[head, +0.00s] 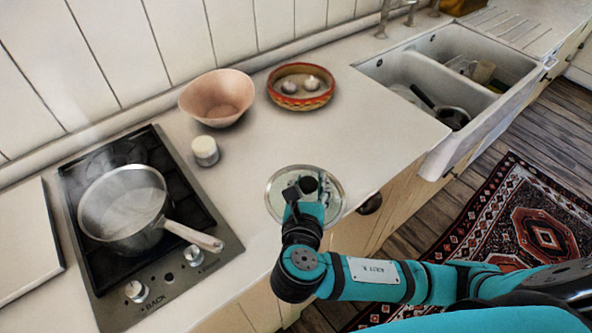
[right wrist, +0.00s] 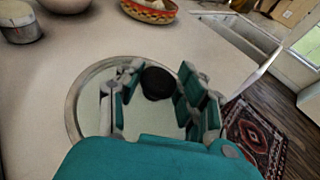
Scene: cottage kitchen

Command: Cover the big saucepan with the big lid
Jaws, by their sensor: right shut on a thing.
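The big saucepan (head: 124,238) stands uncovered on the hob at the left in the head view, its pale handle pointing toward the lower right. Its contents look whitish, and faint steam rises. The big lid (head: 330,190) is round, of glass with a metal rim and a dark knob, at the counter's front edge; it also shows in the right wrist view (right wrist: 90,90). My right gripper (head: 307,187) is over the lid with its fingers on both sides of the knob (right wrist: 158,83), shut on it. I cannot tell whether the lid touches the counter. My left gripper is not in view.
A white-lidded jar (head: 205,151), a pink bowl (head: 217,98) and a patterned dish (head: 301,101) stand behind the lid. The sink (head: 440,75) at the right holds dishes and a pan. A white board (head: 25,240) lies left of the hob (head: 180,195). Counter between lid and hob is clear.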

